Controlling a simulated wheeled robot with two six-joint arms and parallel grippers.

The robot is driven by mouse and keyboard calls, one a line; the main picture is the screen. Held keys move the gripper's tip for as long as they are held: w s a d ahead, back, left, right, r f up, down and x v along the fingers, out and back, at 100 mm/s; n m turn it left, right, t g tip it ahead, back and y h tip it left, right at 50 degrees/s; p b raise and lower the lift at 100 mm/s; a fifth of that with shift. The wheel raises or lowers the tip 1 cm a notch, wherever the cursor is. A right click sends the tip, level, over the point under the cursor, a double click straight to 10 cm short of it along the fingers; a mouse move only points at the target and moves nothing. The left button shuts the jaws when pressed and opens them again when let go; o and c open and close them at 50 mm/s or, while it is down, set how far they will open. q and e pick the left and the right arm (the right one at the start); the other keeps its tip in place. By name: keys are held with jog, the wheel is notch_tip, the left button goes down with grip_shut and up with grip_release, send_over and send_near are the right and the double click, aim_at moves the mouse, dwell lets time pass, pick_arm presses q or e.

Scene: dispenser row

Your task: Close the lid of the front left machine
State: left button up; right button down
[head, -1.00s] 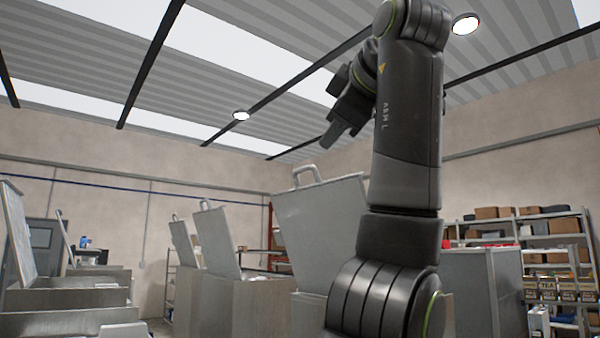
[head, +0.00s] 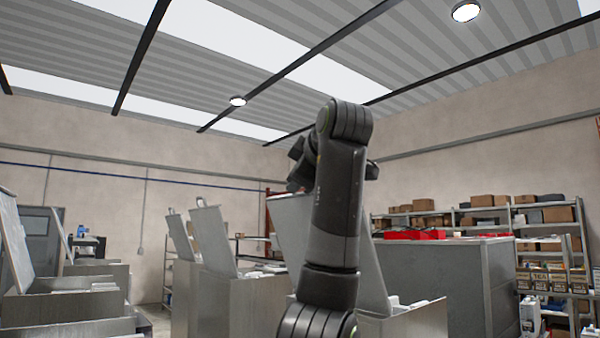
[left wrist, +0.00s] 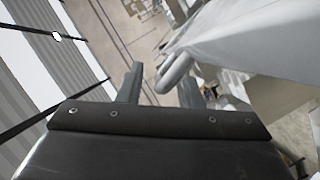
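The nearest machine of the middle row (head: 425,322) is a grey metal box. Its lid (head: 287,222) stands raised and tilted, partly hidden behind my left arm. My left gripper (head: 300,165) is at the lid's top edge in the head view, small and partly hidden by my arm. In the left wrist view my left gripper (left wrist: 160,88) has its fingers apart. The lid's looped handle (left wrist: 174,70) shows at the fingers, with the pale lid (left wrist: 245,45) to the right. I cannot tell whether they touch. My right gripper is in neither view.
Two more machines with raised lids (head: 211,240) stand farther back in the middle row. Another row with raised lids (head: 15,243) is at the left. A grey cabinet (head: 450,280) with red items (head: 412,234) stands right, before loaded shelves (head: 545,215).

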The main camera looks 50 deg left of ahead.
pick_arm(q)
jog(key=shift+d, duration=0.1)
grip_shut()
jog(key=shift+w+r+p, duration=0.25)
jog(key=shift+r+p, duration=0.05)
jog(key=shift+p, duration=0.1)
jog(key=w+d+r+p, duration=0.1)
jog(key=w+p, duration=0.2)
jog(key=w, duration=0.9)
jog(key=shift+w+r, duration=0.2)
jog(key=shift+w, duration=0.15)
jog(key=shift+d, duration=0.1)
